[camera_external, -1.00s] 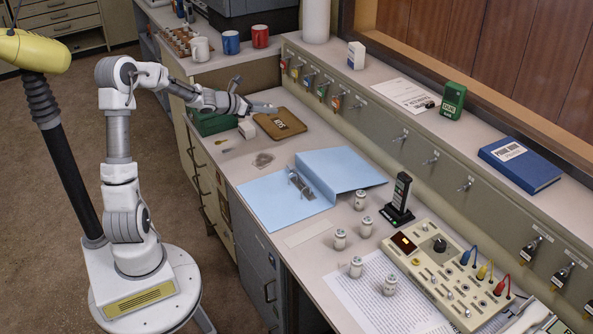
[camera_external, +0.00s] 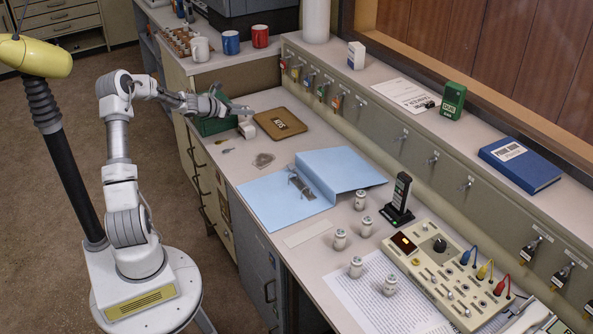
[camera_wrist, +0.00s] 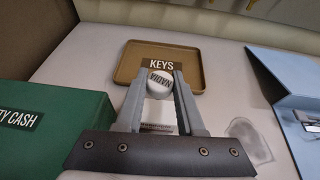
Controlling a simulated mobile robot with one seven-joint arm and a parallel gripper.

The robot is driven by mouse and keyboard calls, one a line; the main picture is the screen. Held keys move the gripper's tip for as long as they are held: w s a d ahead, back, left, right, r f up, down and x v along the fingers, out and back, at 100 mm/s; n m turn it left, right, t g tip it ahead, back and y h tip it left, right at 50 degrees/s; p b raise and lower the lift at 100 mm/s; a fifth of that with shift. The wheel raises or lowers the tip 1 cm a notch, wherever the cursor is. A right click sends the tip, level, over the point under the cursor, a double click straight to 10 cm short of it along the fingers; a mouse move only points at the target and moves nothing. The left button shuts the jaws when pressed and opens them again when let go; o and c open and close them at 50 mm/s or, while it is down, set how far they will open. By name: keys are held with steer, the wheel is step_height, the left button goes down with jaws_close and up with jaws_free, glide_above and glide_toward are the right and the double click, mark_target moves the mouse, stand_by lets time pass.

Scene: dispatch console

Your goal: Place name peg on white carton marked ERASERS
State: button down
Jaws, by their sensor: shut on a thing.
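My gripper (camera_wrist: 160,95) is shut on a white round-topped name peg (camera_wrist: 160,84) with dark lettering that looks like NADIA.
A green PETTY CASH box (camera_wrist: 50,130) stands close on the left. A brown KEYS tray (camera_wrist: 195,82) lies just beyond the gripper. A blue folder (camera_external: 270,205) and several other white pegs (camera_external: 340,238) are nearer the front. Another white box (camera_external: 356,55) stands on the ledge.

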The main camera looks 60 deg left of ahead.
steer(key=shift+f+b, duration=0.65)
steer(key=shift+f, duration=1.05)
steer(key=shift+f, duration=0.2)
steer(key=c, duration=0.5)
jaws_free()
steer(key=shift+r, duration=0.1)
